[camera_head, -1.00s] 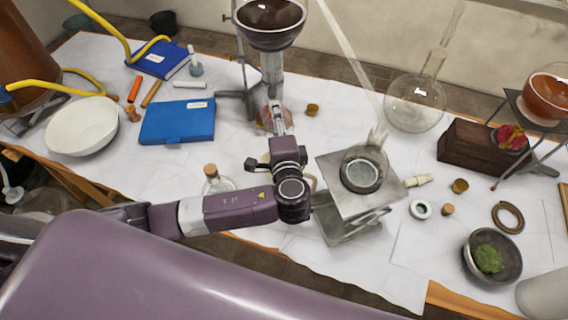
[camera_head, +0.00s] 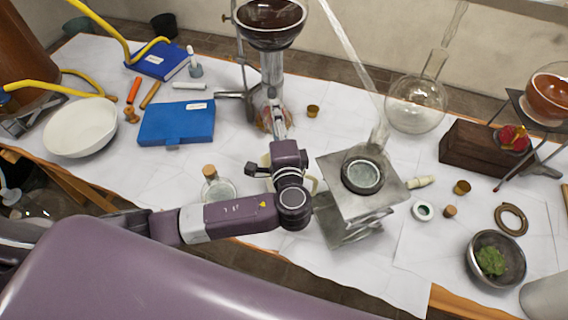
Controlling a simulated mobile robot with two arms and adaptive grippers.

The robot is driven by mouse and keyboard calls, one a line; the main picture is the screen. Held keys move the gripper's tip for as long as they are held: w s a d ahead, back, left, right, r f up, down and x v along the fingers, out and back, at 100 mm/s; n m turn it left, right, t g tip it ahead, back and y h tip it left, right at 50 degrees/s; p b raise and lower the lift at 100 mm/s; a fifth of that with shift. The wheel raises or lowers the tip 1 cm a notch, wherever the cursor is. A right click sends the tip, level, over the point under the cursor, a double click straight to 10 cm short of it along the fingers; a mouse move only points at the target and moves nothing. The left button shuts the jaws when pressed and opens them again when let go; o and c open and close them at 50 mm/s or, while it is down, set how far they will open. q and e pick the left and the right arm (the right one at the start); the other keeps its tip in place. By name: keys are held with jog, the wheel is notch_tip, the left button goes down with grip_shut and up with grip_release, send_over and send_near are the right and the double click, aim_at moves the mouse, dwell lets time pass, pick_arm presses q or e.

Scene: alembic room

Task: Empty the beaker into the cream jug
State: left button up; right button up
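My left gripper (camera_head: 277,122) reaches over the table at the foot of the glass column; the wrist hides much of it, and I cannot tell its finger opening. A small clear vessel with reddish-amber contents (camera_head: 265,117), possibly the beaker, stands beside the fingertips, partly hidden by them. I cannot tell whether they touch it. A cream curved edge (camera_head: 314,185), possibly the cream jug, shows right of my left wrist; the wrist covers most of it. My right gripper is not in view.
A corked flask (camera_head: 218,188) is close left. A dark-filled glass bulb (camera_head: 270,22) stands above the gripper.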

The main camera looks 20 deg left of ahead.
pick_arm(q)
jog(key=shift+s+d+r+t+y+b, duration=0.15)
jog(key=shift+t+y+b, duration=0.25)
jog(key=shift+b, duration=0.65)
jog(key=shift+t, duration=0.3)
jog(key=shift+r, duration=0.15)
jog(key=shift+s+b, duration=0.1)
jog(key=shift+b, duration=0.5)
jog(key=shift+r, duration=0.1)
